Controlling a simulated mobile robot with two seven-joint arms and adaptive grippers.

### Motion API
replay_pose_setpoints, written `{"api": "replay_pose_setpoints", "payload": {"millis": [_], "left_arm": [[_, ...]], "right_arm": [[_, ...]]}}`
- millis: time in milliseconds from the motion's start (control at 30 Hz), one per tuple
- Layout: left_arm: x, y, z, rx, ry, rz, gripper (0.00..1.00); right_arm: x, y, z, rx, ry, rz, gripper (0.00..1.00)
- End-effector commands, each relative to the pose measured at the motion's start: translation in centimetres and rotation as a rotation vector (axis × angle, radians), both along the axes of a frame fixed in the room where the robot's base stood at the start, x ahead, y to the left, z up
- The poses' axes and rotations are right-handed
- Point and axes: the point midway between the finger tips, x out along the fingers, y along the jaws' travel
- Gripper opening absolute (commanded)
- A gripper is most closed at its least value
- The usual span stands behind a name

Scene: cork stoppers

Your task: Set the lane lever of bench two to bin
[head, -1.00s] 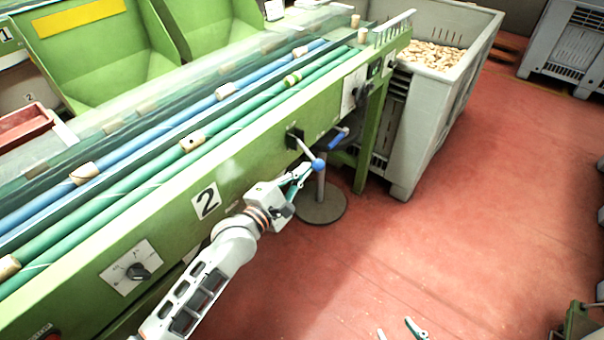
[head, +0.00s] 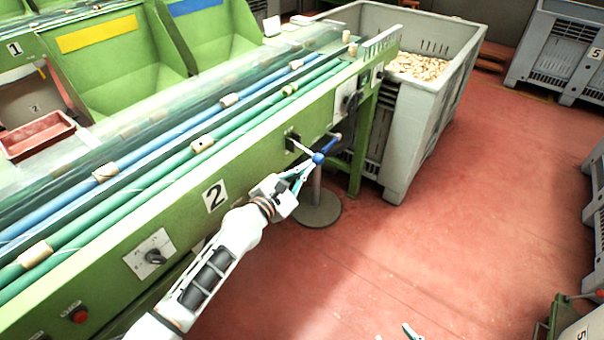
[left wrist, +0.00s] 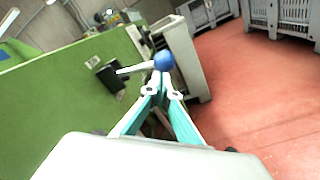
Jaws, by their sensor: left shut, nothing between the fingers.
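Bench two's green side carries a white number 2 plate (head: 214,196). To its right a lever with a pale rod and blue ball knob (head: 318,158) sticks out from a black mount (head: 291,141). My left gripper (head: 306,171) is shut and empty, its teal fingertips right at the knob. In the left wrist view the knob (left wrist: 164,61) sits just beyond the closed fingertips (left wrist: 161,84) and appears to touch them; the rod runs left to the black mount (left wrist: 110,76). No lane labels are readable. A teal tip of my right gripper (head: 411,331) shows at the bottom edge.
A blue bar (head: 334,142) lies close behind the knob. A round stand base (head: 318,209) is below. A dial plate (head: 151,256) and red button (head: 79,315) are on the bench side. A grey bin of corks (head: 440,42) stands at the bench end.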

Motion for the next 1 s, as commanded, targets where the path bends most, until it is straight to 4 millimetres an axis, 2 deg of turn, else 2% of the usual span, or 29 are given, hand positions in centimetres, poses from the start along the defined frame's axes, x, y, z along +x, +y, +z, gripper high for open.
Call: {"api": "replay_pose_setpoints", "payload": {"millis": [33, 167, 400, 800, 1000], "left_arm": [[0.0, -0.2, 1.5, -0.036, 0.016, -0.001, 0.00], [-0.2, -0.4, 2.3, -0.135, 0.090, -0.001, 0.00], [-0.4, -0.7, 3.7, -0.321, 0.226, -0.002, 0.00], [-0.4, -0.6, 5.5, -0.565, 0.407, -0.002, 0.00], [-0.3, -0.4, 5.9, -0.572, 0.415, -0.002, 0.00]], "right_arm": [[-0.1, -0.2, 0.5, -0.002, 0.001, -0.006, 0.40], [-0.4, 0.0, 0.9, 0.011, 0.008, -0.013, 0.40], [0.4, 0.6, 3.4, 0.041, -0.017, -0.017, 0.40], [-1.1, 1.5, 3.9, 0.065, 0.015, -0.012, 0.40], [-1.0, 1.5, 4.4, 0.071, 0.012, -0.013, 0.40]]}}
